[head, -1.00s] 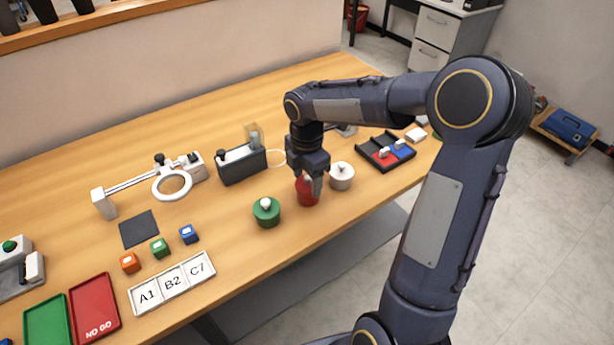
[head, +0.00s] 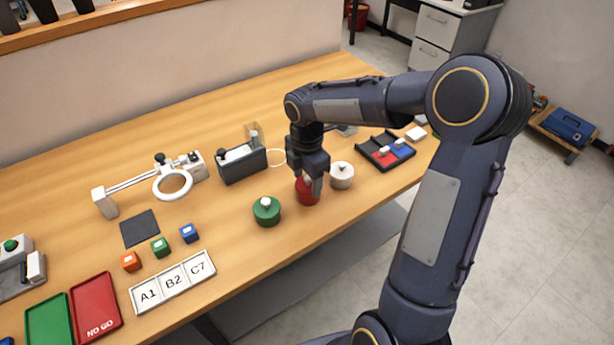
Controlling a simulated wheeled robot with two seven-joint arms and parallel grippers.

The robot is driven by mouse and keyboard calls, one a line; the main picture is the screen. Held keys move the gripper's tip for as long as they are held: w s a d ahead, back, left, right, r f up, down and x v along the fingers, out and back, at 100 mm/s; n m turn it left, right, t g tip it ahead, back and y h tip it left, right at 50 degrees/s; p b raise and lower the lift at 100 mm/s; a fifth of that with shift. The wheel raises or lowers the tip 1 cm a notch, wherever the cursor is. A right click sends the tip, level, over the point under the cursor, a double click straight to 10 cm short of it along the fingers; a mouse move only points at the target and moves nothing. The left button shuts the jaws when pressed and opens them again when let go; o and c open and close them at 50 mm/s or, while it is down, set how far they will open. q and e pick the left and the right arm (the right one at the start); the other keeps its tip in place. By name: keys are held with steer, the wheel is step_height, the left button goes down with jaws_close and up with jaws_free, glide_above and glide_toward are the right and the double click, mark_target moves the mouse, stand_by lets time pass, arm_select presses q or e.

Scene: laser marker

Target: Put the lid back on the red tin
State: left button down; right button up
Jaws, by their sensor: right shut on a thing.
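The red tin (head: 306,195) stands upright on the wooden table, between a green tin and a white tin. My right gripper (head: 311,186) is directly over it, pointing down, with its fingers at the top of the tin. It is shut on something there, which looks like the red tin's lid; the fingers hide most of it. I cannot tell whether the lid sits fully flush on the tin. My left gripper does not show.
A green tin (head: 267,213) stands close on the left and a white tin (head: 342,176) close on the right, both with knobbed lids. A black divided tray (head: 372,156) lies further right. A dark box-shaped device (head: 243,166) stands behind. The table's front edge is near.

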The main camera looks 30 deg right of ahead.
steer(key=o, duration=1.4)
steer(key=shift+c, duration=0.2)
steer(key=shift+r+p, duration=3.2)
steer(key=shift+r, duration=0.35)
jaws_close()
